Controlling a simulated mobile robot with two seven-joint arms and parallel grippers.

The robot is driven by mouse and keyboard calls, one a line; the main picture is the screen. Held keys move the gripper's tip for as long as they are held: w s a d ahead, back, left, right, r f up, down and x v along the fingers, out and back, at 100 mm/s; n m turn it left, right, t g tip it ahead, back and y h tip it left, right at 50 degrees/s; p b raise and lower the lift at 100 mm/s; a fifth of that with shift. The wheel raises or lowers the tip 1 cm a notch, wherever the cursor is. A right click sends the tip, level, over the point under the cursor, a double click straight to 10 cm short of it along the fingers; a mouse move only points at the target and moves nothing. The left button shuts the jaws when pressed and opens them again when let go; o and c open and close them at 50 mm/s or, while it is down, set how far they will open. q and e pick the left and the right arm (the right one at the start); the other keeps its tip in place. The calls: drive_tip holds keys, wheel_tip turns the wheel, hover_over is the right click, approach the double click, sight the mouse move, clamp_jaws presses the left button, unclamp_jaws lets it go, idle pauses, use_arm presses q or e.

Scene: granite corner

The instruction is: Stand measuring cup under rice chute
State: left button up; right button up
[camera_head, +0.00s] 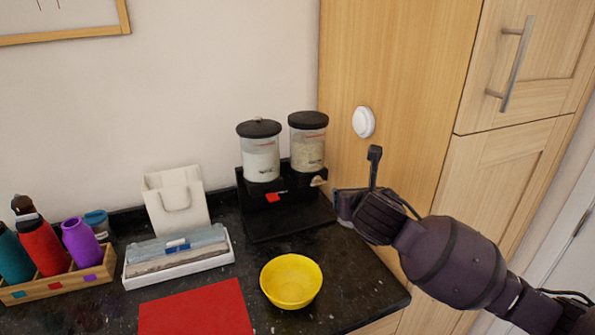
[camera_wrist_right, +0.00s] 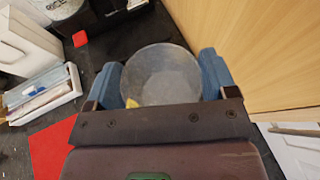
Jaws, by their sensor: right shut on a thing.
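The black dispenser (camera_head: 275,215) stands at the back of the counter with two clear canisters under black lids. The left canister (camera_head: 261,160) holds white contents and has a red tab below. The right canister (camera_head: 308,148) holds beige grain that looks like rice, with a pale tab below. My right gripper (camera_head: 346,204) is right of the dispenser, in front of the wooden panel. In the right wrist view, its blue fingers (camera_wrist_right: 162,80) are shut on the clear round measuring cup (camera_wrist_right: 160,72). The cup cannot be made out in the head view. My left gripper is not in view.
A yellow bowl (camera_head: 291,281) stands in front of the dispenser. A red mat (camera_head: 196,310), a white tray (camera_head: 178,262), a white holder (camera_head: 177,202) and a wooden bottle rack (camera_head: 60,285) are to the left. The wooden cabinet (camera_head: 390,90) bounds the right.

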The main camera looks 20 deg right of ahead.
drive_tip(key=s+a+f+n+y+b, duration=0.2)
drive_tip(key=s+a+f+n+y, duration=0.1)
drive_tip(key=s+a+f, duration=0.6)
wheel_tip(320, 180, down, 2)
drive_tip(key=shift+f+t+y+b, duration=0.2)
drive_tip(key=shift+t+y+b, duration=0.1)
drive_tip(key=shift+y+b, duration=0.1)
drive_tip(key=shift+w, duration=0.1)
drive_tip(key=shift+a, duration=0.15)
